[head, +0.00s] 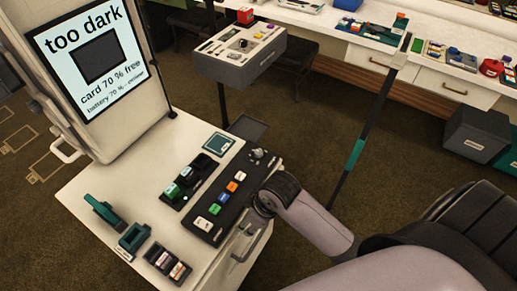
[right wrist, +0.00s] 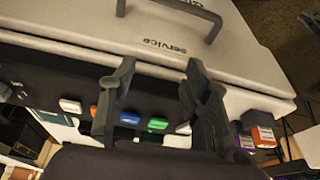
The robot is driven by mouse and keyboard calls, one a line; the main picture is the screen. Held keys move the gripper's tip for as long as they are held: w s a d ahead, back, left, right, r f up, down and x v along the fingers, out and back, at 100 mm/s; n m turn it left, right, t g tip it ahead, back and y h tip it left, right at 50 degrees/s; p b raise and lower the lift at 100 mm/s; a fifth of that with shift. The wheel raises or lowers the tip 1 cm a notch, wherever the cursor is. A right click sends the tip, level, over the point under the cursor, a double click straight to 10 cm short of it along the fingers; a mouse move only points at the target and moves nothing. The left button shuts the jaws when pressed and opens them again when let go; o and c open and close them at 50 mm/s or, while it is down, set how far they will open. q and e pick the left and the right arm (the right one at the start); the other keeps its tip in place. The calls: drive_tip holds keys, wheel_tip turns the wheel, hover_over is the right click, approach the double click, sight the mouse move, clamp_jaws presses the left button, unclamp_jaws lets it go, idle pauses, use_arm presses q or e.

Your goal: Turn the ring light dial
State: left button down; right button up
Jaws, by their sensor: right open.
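The booth's dark control panel (head: 222,203) lies on the white cart, with a row of white, orange, blue, green and white buttons. A silver knob (head: 257,153), apparently the ring light dial, stands at the panel's far end. My right gripper (head: 258,207) is at the panel's right edge, beside the buttons and nearer than the knob. In the right wrist view its two fingers (right wrist: 158,88) are apart with nothing between them, and the buttons show behind. I cannot make out the knob clearly in the wrist view. My left gripper is out of view.
A screen (head: 90,62) reads "too dark". The cart top (head: 92,190) holds a black tray with green items (head: 188,180), a green holder (head: 133,238) and a dark card box (head: 166,263).

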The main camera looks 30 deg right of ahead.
drive_tip(key=w+r+n, duration=0.2)
drive_tip(key=w, duration=0.1)
drive_tip(key=w+r+n, duration=0.1)
drive_tip(key=shift+w+a+r+n+g, duration=0.3)
drive_tip(key=shift+r+g, duration=0.1)
drive_tip(key=w+d+r+n, duration=0.1)
drive_tip(key=w, duration=0.1)
drive_tip(key=w+d+r+n, duration=0.1)
drive_tip(key=w, duration=0.1)
drive_tip(key=w+d+r+n+g+h, duration=0.1)
drive_tip(key=w, duration=0.1)
drive_tip(key=shift+w+r, duration=0.35)
drive_tip(key=shift+w, duration=0.05)
drive_tip(key=w+d+r+n, duration=0.1)
drive_tip(key=w+d+r, duration=0.3)
wheel_tip(320, 180, up, 7)
drive_tip(key=g+h, duration=0.1)
hover_over(259, 152)
drive_tip(key=shift+n, duration=0.4)
wheel_tip(259, 152, down, 17)
drive_tip(key=shift+p, duration=0.7)
drive_tip(key=shift+c, duration=0.6)
clamp_jaws()
